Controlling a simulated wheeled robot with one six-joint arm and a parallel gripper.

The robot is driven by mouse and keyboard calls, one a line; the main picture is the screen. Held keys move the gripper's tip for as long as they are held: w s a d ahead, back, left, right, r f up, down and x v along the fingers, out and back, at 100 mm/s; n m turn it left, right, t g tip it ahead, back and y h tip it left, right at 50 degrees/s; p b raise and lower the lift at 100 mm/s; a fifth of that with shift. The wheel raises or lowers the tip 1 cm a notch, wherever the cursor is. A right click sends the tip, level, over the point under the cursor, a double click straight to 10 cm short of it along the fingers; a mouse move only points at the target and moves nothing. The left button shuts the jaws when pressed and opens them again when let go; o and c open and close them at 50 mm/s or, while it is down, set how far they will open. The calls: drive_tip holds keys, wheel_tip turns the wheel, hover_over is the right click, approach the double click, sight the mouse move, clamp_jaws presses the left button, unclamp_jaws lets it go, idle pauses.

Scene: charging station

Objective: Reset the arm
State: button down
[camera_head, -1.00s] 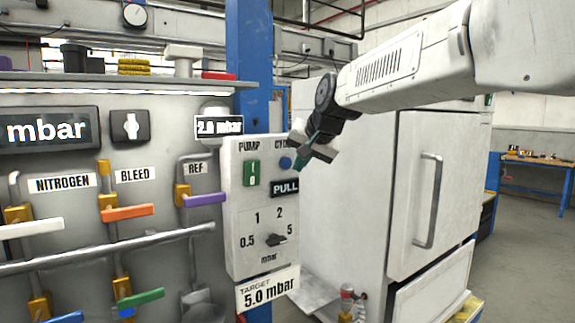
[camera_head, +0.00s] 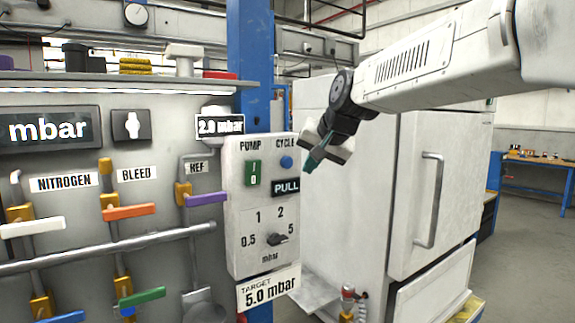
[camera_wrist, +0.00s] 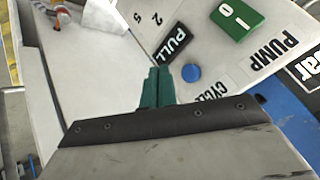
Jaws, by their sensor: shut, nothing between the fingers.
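My gripper (camera_head: 314,160) is shut and empty, its green fingertips together. In the head view it hangs in front of the white cabinet, just right of the pump control box (camera_head: 234,206), apart from it as far as I can see. In the wrist view my gripper (camera_wrist: 157,88) points toward the gap between the box and the cabinet. The blue CYCLE button (camera_head: 286,162) and green PUMP switch (camera_head: 252,173) are on the box; the wrist view shows the button (camera_wrist: 191,73) and the switch (camera_wrist: 237,19) too.
The white cabinet (camera_head: 340,190) with a handle (camera_head: 429,200) stands behind my arm. The panel at left carries orange (camera_head: 130,211), purple (camera_head: 205,199) and green (camera_head: 142,297) levers and a long pipe (camera_head: 110,248). A blue post (camera_head: 250,70) rises behind the box. Open floor lies at right.

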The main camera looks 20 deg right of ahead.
drive_tip(key=s+f+n+g, duration=0.1)
drive_tip(key=s+f, duration=0.5)
drive_tip(key=s, duration=0.6)
drive_tip(key=s+d+f+n+g+h, duration=0.1)
drive_tip(key=s+f+n+g, duration=0.1)
drive_tip(key=s+f+g, duration=0.2)
drive_tip(key=s+d+f+n+g, duration=0.1)
drive_tip(key=s+f, duration=0.8)
drive_tip(key=s, duration=1.1)
drive_tip(key=shift+d+f+n+g+h, duration=0.25)
drive_tip(key=shift+f+n+g+h, duration=0.2)
drive_tip(key=shift+g, duration=0.25)
